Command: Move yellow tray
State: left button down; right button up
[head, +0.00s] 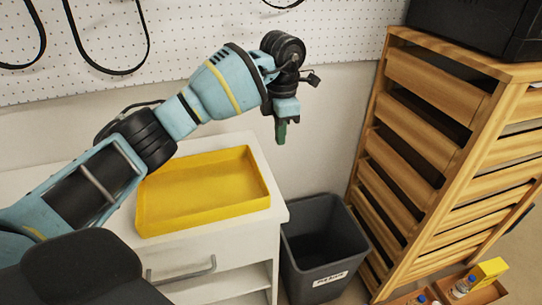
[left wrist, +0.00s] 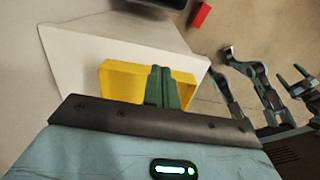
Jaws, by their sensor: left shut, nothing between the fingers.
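The yellow tray (head: 205,185) is shallow, rectangular and empty. It lies on the top of a white cabinet (head: 258,160), at its right end. My left gripper (head: 281,134) reaches over from the left and hangs with its fingers pointing down, beyond the tray's far right corner in the picture and apart from it. In the left wrist view its green fingers (left wrist: 163,86) are closed together and empty, with the tray (left wrist: 120,82) showing behind them.
A dark grey bin (head: 322,245) stands on the floor right of the cabinet. A slatted wooden rack (head: 430,150) stands further right, with bottles and a yellow box (head: 489,269) low down. A white pegboard (head: 200,35) covers the wall behind.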

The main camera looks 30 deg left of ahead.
pick_arm(q)
jog(key=f, duration=0.3)
jog(key=s+a+f, duration=0.1)
jog(key=f, duration=0.2)
jog(key=s+a+f+p, duration=0.1)
jog(key=f, duration=0.2)
jog(key=shift+f, duration=0.4)
jog(key=shift+s+a, duration=0.15)
jog(key=shift+s, duration=0.15)
jog(key=shift+s+a, duration=0.1)
jog(key=shift+s, duration=0.05)
pick_arm(e)
jog(key=shift+w+r, duration=0.2)
jog(key=shift+r, duration=0.3)
pick_arm(q)
jog(key=shift+s+a, duration=0.1)
pick_arm(e)
jog(key=shift+r, duration=0.1)
